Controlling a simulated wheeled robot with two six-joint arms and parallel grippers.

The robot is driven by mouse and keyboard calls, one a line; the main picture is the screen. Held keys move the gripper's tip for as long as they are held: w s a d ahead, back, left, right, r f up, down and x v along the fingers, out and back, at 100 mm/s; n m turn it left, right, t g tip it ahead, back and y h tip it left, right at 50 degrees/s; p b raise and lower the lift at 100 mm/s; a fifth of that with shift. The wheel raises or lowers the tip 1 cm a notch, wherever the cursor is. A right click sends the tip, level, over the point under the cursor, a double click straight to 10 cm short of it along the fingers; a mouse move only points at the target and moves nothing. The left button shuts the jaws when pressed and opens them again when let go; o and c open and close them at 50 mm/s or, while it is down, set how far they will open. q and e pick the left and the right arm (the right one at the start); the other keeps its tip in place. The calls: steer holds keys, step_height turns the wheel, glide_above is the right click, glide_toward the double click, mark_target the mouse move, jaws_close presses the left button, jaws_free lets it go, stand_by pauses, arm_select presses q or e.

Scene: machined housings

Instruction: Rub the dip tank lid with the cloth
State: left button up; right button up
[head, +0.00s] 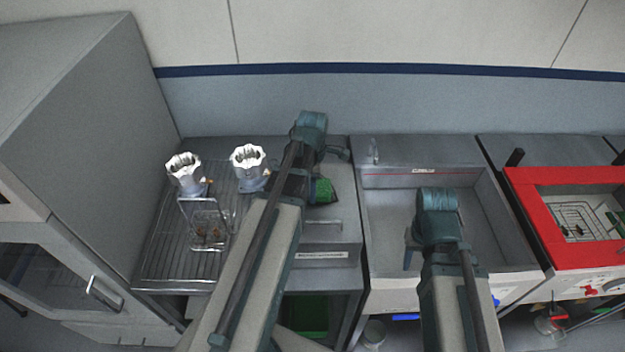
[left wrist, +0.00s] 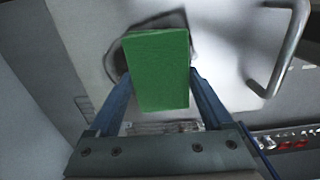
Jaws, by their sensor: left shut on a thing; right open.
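The green cloth (head: 322,190), a small block-like pad, is held in my left gripper (left wrist: 160,85), between its two blue fingers in the left wrist view (left wrist: 158,70). The dip tank lid (head: 335,236) is a grey panel with a bar handle; it fills much of the left wrist view (left wrist: 225,40). The cloth is over the lid, beside the handle (left wrist: 283,50). I cannot tell if it touches. A dark patch or shadow rings the cloth on the lid. My right gripper (head: 411,252) is open and empty over the sink basin. My left arm hides part of the lid.
Two fluted metal housings (head: 249,167) and a wire basket (head: 207,222) stand on the ribbed drainboard (head: 165,262) at left. A grey cabinet (head: 85,110) stands further left. A sink basin (head: 385,215) and a red-framed tank (head: 540,220) lie to the right.

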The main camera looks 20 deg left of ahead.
mark_target(313, 206)
arm_select(q)
steer(key=shift+s+d, duration=0.2)
steer(key=shift+s, duration=0.2)
steer(key=shift+s, duration=0.1)
steer(key=shift+s+d+r, duration=0.1)
steer(key=shift+s+d, duration=0.35)
steer(key=shift+s, duration=0.4)
steer(key=shift+s+d, duration=0.45)
steer(key=shift+s, duration=0.4)
steer(key=shift+f, duration=0.2)
steer(key=shift+w+a+r, duration=0.1)
steer(key=shift+w+a, duration=0.2)
steer(key=shift+w, duration=0.35)
steer(key=shift+w+a+f, duration=0.1)
steer(key=shift+w+a, duration=0.25)
steer(key=shift+w, duration=0.25)
steer(key=shift+w+a+r, duration=0.1)
steer(key=shift+w+a, duration=0.2)
steer(key=shift+w, duration=0.35)
steer(key=shift+w, duration=0.1)
steer(key=shift+w+a, duration=0.4)
steer(key=shift+w, duration=0.45)
steer(key=shift+w+a, duration=0.4)
steer(key=shift+w, duration=0.4)
steer(key=shift+w, duration=0.1)
